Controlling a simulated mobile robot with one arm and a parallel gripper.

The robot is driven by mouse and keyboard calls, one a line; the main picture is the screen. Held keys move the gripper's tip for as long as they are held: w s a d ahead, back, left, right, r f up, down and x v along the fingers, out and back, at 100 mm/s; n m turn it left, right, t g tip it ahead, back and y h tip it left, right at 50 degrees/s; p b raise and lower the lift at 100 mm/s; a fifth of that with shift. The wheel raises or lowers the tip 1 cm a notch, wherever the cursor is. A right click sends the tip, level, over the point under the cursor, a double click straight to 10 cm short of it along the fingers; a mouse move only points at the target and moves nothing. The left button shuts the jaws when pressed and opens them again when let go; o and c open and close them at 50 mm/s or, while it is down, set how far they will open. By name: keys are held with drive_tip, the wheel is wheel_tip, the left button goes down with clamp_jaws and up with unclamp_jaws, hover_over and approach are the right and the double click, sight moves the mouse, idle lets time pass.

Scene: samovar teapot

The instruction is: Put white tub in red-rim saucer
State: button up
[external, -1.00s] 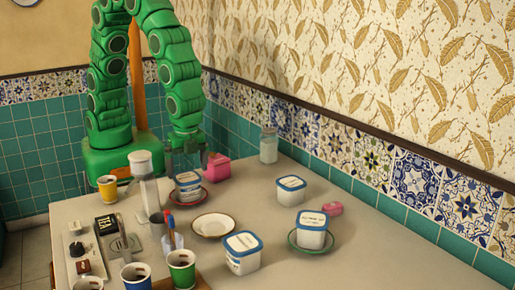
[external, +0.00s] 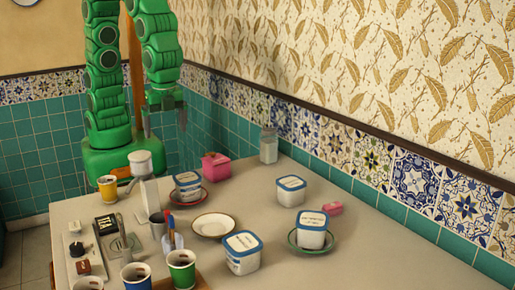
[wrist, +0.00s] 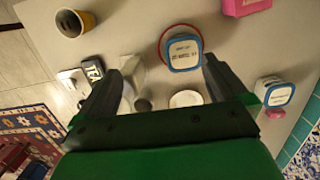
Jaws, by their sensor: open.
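A white tub with a blue lid (external: 187,181) stands upright on the red-rim saucer (external: 204,199); the wrist view shows this tub (wrist: 182,52) and the saucer's red edge (wrist: 162,41). Another white tub (external: 243,254) and a further one (external: 291,191) stand on the bare table. One more white tub (external: 311,234) sits on a green-rim saucer (external: 292,243). An empty pale saucer with a brown rim (external: 213,225) lies between them. My gripper (external: 165,124) is open and empty, above and behind the red-rim saucer, touching nothing.
A pink box (external: 215,167) and a glass jar (external: 269,147) stand at the back. A pink block (external: 332,208) is beside the green-rim saucer. A tall grey-white device (external: 147,194) and several cups (external: 181,270) crowd the left side. The table's right front is clear.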

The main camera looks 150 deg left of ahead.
drive_tip(key=s+d+r, duration=0.2)
drive_tip(key=s+d, duration=0.1)
drive_tip(key=s, duration=0.5)
drive_tip(key=s+d+r, duration=0.2)
drive_tip(key=s+d, duration=0.2)
drive_tip(key=s, duration=0.4)
drive_tip(key=s+d+r, duration=0.1)
drive_tip(key=s+d, duration=0.3)
drive_tip(key=s, duration=0.4)
drive_tip(key=shift+s+r, duration=0.2)
drive_tip(key=shift+r, duration=0.2)
